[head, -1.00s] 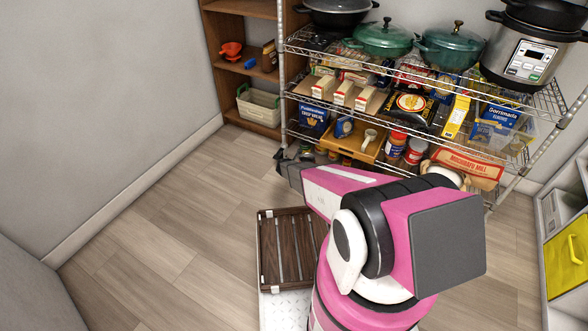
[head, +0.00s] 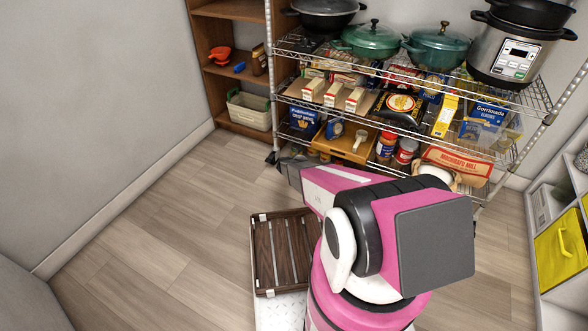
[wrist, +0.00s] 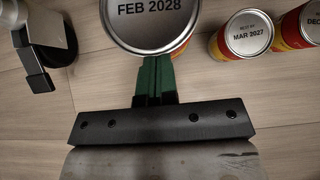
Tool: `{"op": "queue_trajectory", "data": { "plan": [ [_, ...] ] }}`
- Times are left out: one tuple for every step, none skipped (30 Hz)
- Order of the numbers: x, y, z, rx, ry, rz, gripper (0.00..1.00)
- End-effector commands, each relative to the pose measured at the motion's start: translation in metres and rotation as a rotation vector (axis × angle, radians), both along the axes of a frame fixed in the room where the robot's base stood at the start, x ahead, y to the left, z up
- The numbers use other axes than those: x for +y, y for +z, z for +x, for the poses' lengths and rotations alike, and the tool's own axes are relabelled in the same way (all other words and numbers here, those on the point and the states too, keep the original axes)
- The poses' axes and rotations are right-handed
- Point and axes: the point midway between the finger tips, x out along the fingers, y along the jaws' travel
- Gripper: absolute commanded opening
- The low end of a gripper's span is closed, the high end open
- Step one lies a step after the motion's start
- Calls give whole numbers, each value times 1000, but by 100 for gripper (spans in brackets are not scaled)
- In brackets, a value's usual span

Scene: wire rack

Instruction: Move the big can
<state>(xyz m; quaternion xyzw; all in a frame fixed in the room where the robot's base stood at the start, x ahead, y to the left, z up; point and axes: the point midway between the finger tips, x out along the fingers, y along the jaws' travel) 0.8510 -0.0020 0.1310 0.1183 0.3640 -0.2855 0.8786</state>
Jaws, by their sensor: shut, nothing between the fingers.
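The big can (wrist: 152,22) shows from above at the top centre of the wrist view. Its silver lid reads FEB 2028, and its top edge is cut off by the frame. My gripper (wrist: 153,75) is shut and empty, with its green fingers together at the can's near edge. I cannot tell whether they touch the can. In the head view my arm reaches to the rack's lower left corner. The big can cannot be made out there.
Smaller cans, one marked MAR 2027 (wrist: 247,35) and one partly cut off (wrist: 308,25), stand right of the big can. A dark foot-like part (wrist: 40,50) is at left. The wire rack (head: 285,92) is loaded; floor (head: 165,215) left of my arm is clear.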

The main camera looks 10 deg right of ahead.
Motion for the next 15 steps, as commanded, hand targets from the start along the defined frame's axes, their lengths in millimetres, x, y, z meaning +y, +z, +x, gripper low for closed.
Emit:
{"op": "queue_trajectory", "data": {
  "plan": [
    [-3, -1, 5, 0, -1, 1, 0],
    [-5, -1, 9, 0, -1, 1, 0],
    [-8, -1, 14, -1, 0, -1, 0],
    [-12, -2, 18, -1, -1, 0, 0],
    [-15, -2, 23, -1, -1, 0, 0],
    [-19, -2, 27, -1, -1, -1, 0],
    [-21, -2, 30, -1, -1, -1, 0],
    [-22, -1, 32, 0, -1, -1, 0],
    [-23, -1, 32, 0, 0, 0, 0],
    [-23, -1, 32, 0, 0, 0, 0],
    [-23, 0, 32, 0, 0, 0, 0],
    [-23, 0, 31, 0, 0, 0, 0],
    [-23, 0, 31, 0, 0, 0, 0],
    [-23, 0, 31, 0, 0, 0, 0],
    [-23, 0, 31, 0, 0, 0, 0]
  ]
}}
